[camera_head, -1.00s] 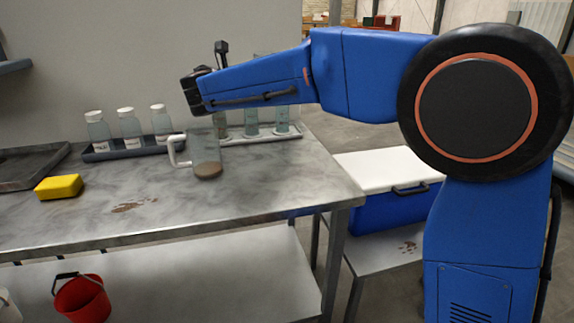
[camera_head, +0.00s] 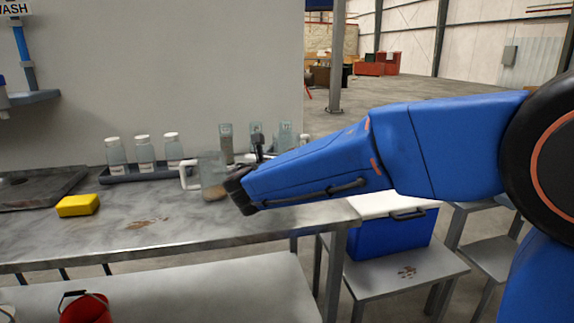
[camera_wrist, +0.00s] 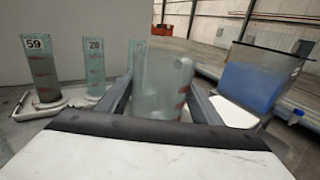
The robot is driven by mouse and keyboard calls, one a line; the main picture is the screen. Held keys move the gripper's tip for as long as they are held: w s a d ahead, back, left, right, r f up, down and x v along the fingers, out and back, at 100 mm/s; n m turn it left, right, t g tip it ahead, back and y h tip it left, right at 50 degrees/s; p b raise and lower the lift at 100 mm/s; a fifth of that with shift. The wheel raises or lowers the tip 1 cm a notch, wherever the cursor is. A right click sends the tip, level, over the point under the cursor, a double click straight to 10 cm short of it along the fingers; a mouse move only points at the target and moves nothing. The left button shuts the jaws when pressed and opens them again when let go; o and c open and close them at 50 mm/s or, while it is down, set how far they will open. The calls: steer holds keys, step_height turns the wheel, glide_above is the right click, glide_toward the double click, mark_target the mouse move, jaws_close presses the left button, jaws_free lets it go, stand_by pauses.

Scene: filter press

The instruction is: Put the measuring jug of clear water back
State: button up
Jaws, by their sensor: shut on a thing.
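The measuring jug (camera_head: 211,168) is clear, with a white handle on its left and a brownish patch at its base. It is upright at the right part of the grey bench (camera_head: 150,235) and looks to stand on the top, though contact is hard to tell. My gripper (camera_head: 230,184) is at its right side, shut on it. In the wrist view the jug (camera_wrist: 164,88) shows red marks between the two fingers of my gripper (camera_wrist: 163,97). The fingers hide part of its lower body.
Glass cylinders (camera_head: 226,143) stand behind the jug; one (camera_wrist: 41,68) is labelled 59. White-capped bottles (camera_head: 145,152) stand in a dark tray (camera_head: 118,179). A yellow sponge (camera_head: 78,205) and dark sink tray (camera_head: 40,190) are left. A blue cooler (camera_head: 390,235) stands right of the bench.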

steer(key=shift+f, duration=1.9)
steer(key=shift+f, duration=0.1)
steer(key=o, duration=1.2)
steer(key=shift+o, duration=0.2)
steer(key=shift+s+a, duration=0.1)
steer(key=shift+s, duration=0.15)
steer(key=v, duration=1.1)
steer(key=shift+s, duration=0.25)
